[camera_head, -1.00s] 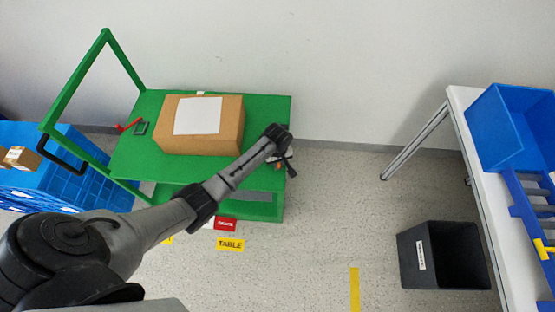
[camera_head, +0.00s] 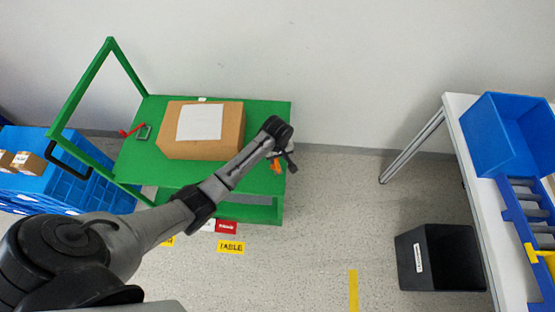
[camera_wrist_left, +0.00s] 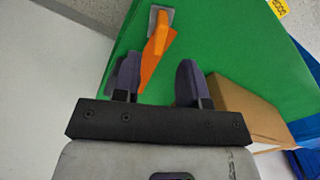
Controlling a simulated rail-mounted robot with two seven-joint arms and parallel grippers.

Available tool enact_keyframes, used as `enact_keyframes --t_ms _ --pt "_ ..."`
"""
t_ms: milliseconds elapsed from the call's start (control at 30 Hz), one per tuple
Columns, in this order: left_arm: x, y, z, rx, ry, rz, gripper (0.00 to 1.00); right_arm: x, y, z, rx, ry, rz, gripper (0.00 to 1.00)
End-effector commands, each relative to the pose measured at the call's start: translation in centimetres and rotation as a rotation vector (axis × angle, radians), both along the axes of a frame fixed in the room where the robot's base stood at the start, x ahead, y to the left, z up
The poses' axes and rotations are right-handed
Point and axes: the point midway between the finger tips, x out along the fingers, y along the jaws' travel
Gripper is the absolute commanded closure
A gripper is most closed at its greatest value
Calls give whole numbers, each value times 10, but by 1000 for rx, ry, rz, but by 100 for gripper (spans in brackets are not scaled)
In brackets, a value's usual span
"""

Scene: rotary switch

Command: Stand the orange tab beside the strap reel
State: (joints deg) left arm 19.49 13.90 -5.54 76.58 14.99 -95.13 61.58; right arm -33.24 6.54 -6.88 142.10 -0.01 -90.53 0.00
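The orange tab (camera_wrist_left: 156,44) sits at a small grey plate (camera_wrist_left: 160,18) near the green cart's edge in the left wrist view. The tab also shows as a small orange patch (camera_head: 276,166) in the head view, beside my left gripper (camera_head: 284,161). In the left wrist view my left gripper (camera_wrist_left: 158,80) is open, with a clear gap between its fingers. The tab's near end lies close to the left finger; I cannot tell whether they touch. A red strap or handle (camera_head: 131,130) with a grey-green frame (camera_head: 143,131), possibly the strap reel, lies at the cart's left. My right gripper is out of view.
A cardboard box (camera_head: 170,143) with a white sheet stands on the green cart (camera_head: 270,112), left of my gripper; it shows in the left wrist view (camera_wrist_left: 245,108). A wall is behind. A dark bin (camera_head: 415,262) and a table with blue bins (camera_head: 485,135) are at right.

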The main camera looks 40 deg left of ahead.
Motion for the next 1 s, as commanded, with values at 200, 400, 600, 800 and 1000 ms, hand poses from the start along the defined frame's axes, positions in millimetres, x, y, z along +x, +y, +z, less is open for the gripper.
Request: enact_keyframes --t_ms 200,400,600,800,1000 --pt "0 0 35 0 -1 0 61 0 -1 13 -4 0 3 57" --pt "0 0 48 0 0 0 61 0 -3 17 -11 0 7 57" --pt "-2 -1 49 1 -1 -9 61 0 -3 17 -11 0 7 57" --pt "-48 -22 32 20 -37 -213 61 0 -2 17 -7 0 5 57" --pt "-141 -60 28 57 -124 -604 61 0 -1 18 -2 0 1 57"
